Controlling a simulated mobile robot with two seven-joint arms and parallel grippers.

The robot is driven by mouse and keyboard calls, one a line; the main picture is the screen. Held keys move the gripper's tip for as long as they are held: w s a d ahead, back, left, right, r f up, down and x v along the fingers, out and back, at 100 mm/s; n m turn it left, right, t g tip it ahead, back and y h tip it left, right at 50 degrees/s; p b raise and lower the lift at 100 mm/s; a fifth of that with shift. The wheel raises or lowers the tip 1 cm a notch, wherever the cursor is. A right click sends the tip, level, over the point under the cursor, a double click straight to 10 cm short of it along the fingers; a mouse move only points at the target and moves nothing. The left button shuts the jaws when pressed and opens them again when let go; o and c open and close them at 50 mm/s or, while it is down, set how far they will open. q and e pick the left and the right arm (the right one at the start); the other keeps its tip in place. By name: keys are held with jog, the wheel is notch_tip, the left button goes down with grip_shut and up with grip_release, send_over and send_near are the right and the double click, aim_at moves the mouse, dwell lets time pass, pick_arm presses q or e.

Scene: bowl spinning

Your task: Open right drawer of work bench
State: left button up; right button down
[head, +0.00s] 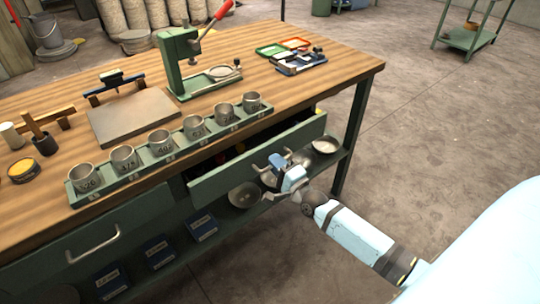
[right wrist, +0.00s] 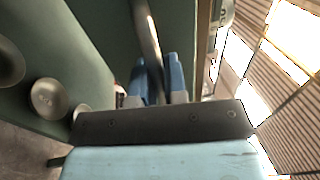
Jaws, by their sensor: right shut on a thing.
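The right drawer (head: 225,177) of the green work bench (head: 362,100) stands partly open in the head view, with its front pulled out from the bench and a dark gap behind it. Some small red and yellow things show inside, mostly hidden by the drawer front. My right gripper (head: 280,172) is at the drawer front, shut on its metal handle. In the right wrist view the blue fingers (right wrist: 158,82) of the gripper sit on both sides of the curved handle bar (right wrist: 148,35). My left gripper is not in view.
The left drawer (head: 140,236) is shut. A lower shelf holds metal bowls (head: 245,195) and blue boxes (head: 202,227). Several metal cups (head: 161,141) stand in a green rack along the bench's front edge. The floor to the right (head: 430,130) is clear.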

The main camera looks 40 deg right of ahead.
pick_arm(q)
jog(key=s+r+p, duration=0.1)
jog(key=p, duration=0.3)
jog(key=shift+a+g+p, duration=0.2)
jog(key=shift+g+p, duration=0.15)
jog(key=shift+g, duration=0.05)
pick_arm(e)
jog(key=r+v, duration=0.1)
jog(key=v, duration=0.8)
jog(key=r+v, duration=0.2)
jog(key=v, duration=0.7)
jog(key=shift+s+r, duration=0.25)
jog(key=shift+s, duration=0.15)
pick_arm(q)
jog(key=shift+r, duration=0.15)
pick_arm(e)
jog(key=shift+d, duration=0.1)
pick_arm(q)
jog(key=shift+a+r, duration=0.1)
pick_arm(e)
jog(key=c, duration=1.2)
grip_release()
jog(key=v, duration=1.3)
jog(key=shift+s+d, duration=0.1)
jog(key=shift+s, duration=0.3)
